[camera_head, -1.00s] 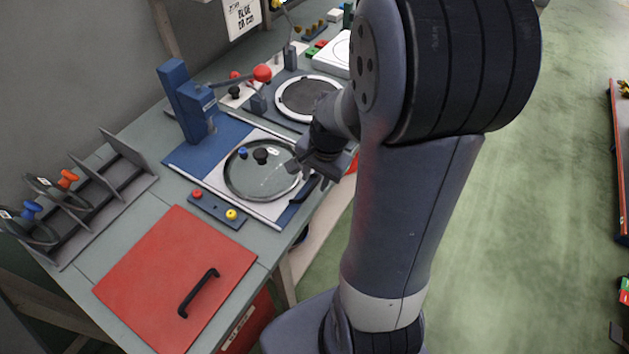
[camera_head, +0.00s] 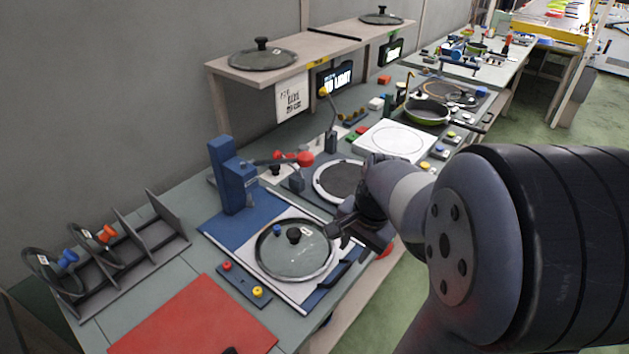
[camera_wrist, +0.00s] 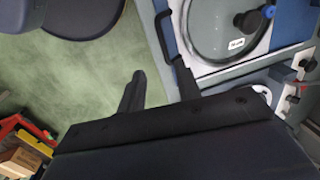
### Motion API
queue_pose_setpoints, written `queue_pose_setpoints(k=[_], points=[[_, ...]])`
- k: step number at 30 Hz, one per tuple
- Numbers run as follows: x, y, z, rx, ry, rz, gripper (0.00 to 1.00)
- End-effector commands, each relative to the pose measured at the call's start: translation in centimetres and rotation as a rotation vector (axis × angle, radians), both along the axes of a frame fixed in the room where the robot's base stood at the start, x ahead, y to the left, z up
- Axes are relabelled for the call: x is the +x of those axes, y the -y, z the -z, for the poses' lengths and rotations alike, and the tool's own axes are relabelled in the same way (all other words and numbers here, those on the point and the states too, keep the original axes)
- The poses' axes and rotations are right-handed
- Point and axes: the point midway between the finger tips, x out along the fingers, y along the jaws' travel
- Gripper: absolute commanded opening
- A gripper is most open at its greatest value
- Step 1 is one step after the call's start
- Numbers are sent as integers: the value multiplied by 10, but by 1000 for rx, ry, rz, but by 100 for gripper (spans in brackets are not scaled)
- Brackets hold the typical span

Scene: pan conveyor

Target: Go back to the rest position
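My gripper (camera_wrist: 160,88) shows in the wrist view with its two dark fingers spread apart and nothing between them. In the head view my gripper (camera_head: 335,233) is just right of a glass lid with a black knob (camera_head: 293,262), near the bench's front edge. The lid lies on a white and blue station plate and also shows at the top of the wrist view (camera_wrist: 215,35). In the head view my arm covers part of the bench to the right.
A blue post with a red-ended lever (camera_head: 235,180) stands behind the lid. A lid rack (camera_head: 120,250) and a red panel (camera_head: 200,325) are at left. A shelf (camera_head: 300,55) holds two lids. A green pan (camera_head: 428,112) sits farther along. Green floor lies right of the bench.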

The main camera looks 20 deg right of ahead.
Motion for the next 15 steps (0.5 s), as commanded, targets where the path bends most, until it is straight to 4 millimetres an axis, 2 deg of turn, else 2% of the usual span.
queue_pose_setpoints(k=[15], points=[[13, -10, 84, 2, -4, -3, 33]])
